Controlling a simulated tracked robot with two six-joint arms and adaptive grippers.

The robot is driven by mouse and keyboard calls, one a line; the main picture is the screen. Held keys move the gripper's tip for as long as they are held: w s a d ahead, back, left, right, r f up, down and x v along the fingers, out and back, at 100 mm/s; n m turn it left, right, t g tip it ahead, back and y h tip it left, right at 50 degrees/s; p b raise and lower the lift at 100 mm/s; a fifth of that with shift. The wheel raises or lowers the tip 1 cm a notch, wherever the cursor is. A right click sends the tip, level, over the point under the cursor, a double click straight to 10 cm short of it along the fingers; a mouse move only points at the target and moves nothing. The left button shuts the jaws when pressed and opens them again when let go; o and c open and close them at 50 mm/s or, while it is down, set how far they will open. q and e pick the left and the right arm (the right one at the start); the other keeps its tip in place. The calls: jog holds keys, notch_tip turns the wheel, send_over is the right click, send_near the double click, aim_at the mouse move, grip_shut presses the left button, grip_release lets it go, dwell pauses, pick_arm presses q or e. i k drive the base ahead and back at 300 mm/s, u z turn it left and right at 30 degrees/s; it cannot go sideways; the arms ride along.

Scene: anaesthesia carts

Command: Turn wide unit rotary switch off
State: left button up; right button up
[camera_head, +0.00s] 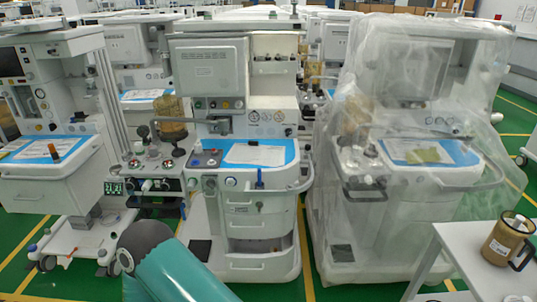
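The middle anaesthesia unit (236,70) stands upright and uncovered, facing me, with a blue-edged worktop (210,158). Its left side carries a panel with several knobs (178,152) on top, a lit green display (115,188) and small round controls on the front. A round dial (231,182) sits on the front below the worktop. I cannot tell which control is the rotary switch, nor its position. No gripper shows in the head view.
A plastic-wrapped unit (397,72) stands close on the right, another unit (52,185) on the left. A white table (462,246) with a brown jug (508,240) is at the lower right. Green floor (22,231) shows between the units.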

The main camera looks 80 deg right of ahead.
aim_at(288, 131)
jog(key=k, duration=0.75)
jog(key=u, duration=1.4)
jog(key=i, duration=0.1)
jog(key=z, duration=3)
jog(key=i, duration=0.25)
jog(key=z, duration=0.55)
jog(key=i, duration=0.55)
jog(key=u, duration=0.25)
jog(key=k, duration=0.9)
jog(key=z, duration=0.2)
jog(key=i, duration=0.9)
jog(key=u, duration=0.05)
